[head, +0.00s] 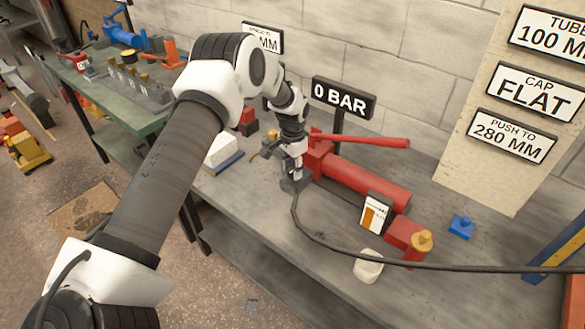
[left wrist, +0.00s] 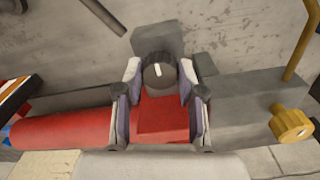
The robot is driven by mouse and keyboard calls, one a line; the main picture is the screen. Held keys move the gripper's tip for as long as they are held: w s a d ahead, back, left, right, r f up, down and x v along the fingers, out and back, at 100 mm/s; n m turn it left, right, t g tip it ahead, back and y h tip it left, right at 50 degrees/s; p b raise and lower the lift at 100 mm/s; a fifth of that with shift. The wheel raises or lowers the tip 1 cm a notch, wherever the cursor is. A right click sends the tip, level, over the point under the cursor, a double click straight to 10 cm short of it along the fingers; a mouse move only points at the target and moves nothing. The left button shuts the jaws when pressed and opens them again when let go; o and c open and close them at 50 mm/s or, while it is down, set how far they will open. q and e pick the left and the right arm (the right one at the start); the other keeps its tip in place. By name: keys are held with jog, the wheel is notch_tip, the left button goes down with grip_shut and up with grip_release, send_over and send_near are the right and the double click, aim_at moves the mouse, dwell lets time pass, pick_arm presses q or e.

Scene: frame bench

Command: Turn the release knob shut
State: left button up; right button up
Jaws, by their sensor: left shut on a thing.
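The release knob (left wrist: 157,76) is dark with a white pointer line, which stands nearly upright in the left wrist view. It sits at the end of a red block (left wrist: 163,118) on the red hand pump (head: 365,184). My left gripper (head: 293,178) reaches down to the near end of the pump. In the left wrist view its two fingers (left wrist: 160,78) stand either side of the knob, shut on it. In the head view the gripper hides the knob. My right gripper is not in view.
The red pump handle (head: 365,142) lies above the pump. A black hose (head: 318,239) runs across the grey bench (head: 265,225). A sign (head: 341,98) reads 0 BAR. A white cup (head: 368,267) and a blue block (head: 461,226) stand on the bench.

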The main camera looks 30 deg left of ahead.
pick_arm(q)
jog(key=shift+s+f, duration=0.15)
jog(key=shift+f, duration=0.05)
jog(key=o, duration=1.1)
jog(key=shift+o, duration=0.2)
jog(key=shift+w, duration=0.2)
notch_tip(320, 180, up, 12)
